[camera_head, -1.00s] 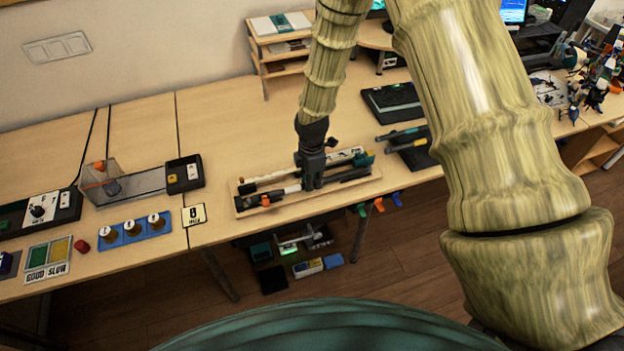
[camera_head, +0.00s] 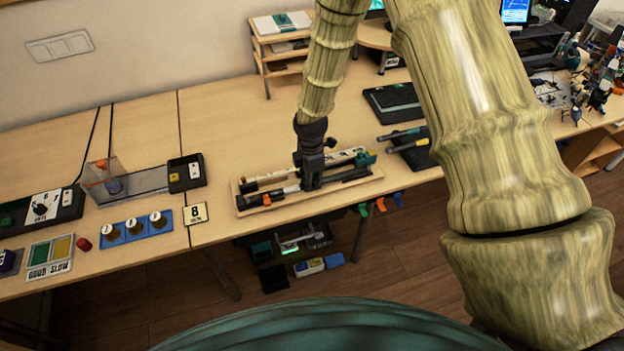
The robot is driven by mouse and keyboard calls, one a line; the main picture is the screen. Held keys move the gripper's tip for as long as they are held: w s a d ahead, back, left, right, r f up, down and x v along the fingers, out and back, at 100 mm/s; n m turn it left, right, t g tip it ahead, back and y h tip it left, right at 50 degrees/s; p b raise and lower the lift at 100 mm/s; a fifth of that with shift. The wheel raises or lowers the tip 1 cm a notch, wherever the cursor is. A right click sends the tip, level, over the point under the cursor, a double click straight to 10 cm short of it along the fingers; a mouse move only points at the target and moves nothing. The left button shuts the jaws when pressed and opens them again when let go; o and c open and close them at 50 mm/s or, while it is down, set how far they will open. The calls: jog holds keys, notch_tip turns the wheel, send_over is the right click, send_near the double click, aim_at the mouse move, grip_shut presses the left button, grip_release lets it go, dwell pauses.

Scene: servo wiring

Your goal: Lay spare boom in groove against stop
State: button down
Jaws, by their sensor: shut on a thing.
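My gripper (camera_head: 311,183) points down over the wooden board (camera_head: 243,208) at the front of the table. It is shut on a dark, thin boom (camera_head: 348,176), which lies low along the board; the fingertips cover its middle. I cannot tell whether the boom rests in the groove or touches a stop. An orange piece (camera_head: 267,199) sits at the board's left part and a teal piece (camera_head: 368,157) at its far right corner.
Left of the board stand a card marked 8 (camera_head: 196,213), a blue base with knobs (camera_head: 136,228) and a clear box device (camera_head: 108,182). Right of it lies a dark tray with rods (camera_head: 415,153).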

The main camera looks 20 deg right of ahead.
jog(key=shift+a, duration=0.15)
jog(key=c, duration=1.3)
grip_release()
notch_tip(320, 180, up, 12)
